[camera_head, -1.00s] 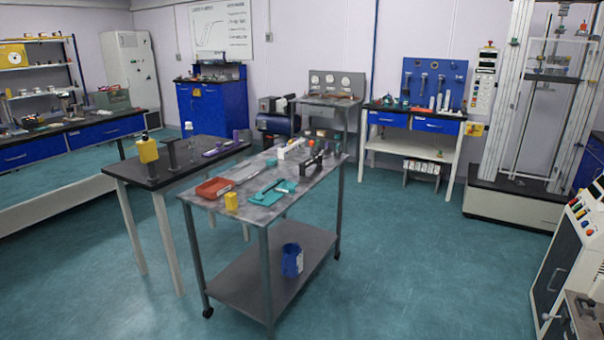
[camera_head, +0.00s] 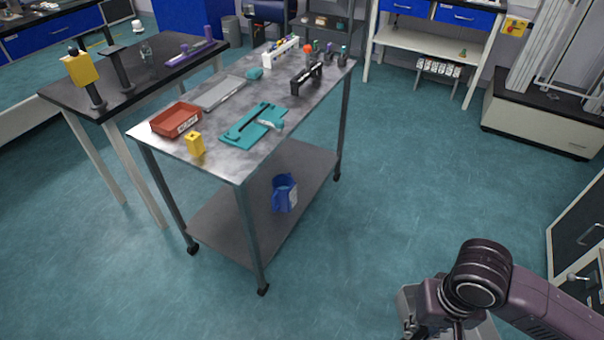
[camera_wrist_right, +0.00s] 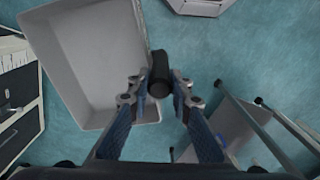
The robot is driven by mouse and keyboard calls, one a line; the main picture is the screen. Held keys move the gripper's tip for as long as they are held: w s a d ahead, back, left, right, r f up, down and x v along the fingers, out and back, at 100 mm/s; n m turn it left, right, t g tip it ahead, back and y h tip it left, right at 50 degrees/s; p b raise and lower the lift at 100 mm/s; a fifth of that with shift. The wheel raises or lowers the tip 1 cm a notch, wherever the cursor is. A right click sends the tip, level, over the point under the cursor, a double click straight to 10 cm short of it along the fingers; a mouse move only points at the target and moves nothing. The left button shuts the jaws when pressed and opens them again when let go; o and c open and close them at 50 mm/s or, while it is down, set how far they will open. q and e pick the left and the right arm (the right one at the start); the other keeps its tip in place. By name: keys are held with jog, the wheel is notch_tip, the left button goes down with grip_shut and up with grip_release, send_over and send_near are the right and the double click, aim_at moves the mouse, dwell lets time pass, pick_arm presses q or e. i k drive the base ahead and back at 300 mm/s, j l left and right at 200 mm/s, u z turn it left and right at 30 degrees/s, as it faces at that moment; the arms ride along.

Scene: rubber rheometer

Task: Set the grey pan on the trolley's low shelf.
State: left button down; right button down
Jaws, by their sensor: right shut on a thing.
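The grey pan (camera_wrist_right: 85,60) fills the upper left of the right wrist view, with a black handle (camera_wrist_right: 160,72) at its side. My right gripper (camera_wrist_right: 159,88) is shut on this handle. In the head view a corner of the pan (camera_head: 413,304) shows at the bottom right, partly hidden by my right arm. The pan is held away from the trolley, to its right. The trolley's low shelf (camera_head: 222,222) is dark grey and lies under the cluttered top. My left gripper is not in view.
A blue container (camera_head: 285,193) stands toward the right of the low shelf; the shelf's left part is bare. The trolley top (camera_head: 225,160) holds a red tray (camera_head: 175,119), a yellow block (camera_head: 195,144) and teal tools. The floor between pan and trolley is clear.

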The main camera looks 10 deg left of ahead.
aim_at(296, 162)
jog(key=i+l+z, duration=0.1)
jog(key=i+z, duration=0.35)
jog(key=i, duration=0.15)
jog(key=i+j+z, duration=0.15)
jog(key=i+z, duration=0.35)
jog(key=i+j+z, duration=0.15)
jog(key=i+z, duration=0.3)
jog(key=i, duration=0.95)
jog(key=i+u, duration=0.25)
jog(key=i, duration=0.15)
jog(key=i+l+u, duration=0.25)
jog(key=i+u, duration=0.1)
jog(key=u, duration=2.65)
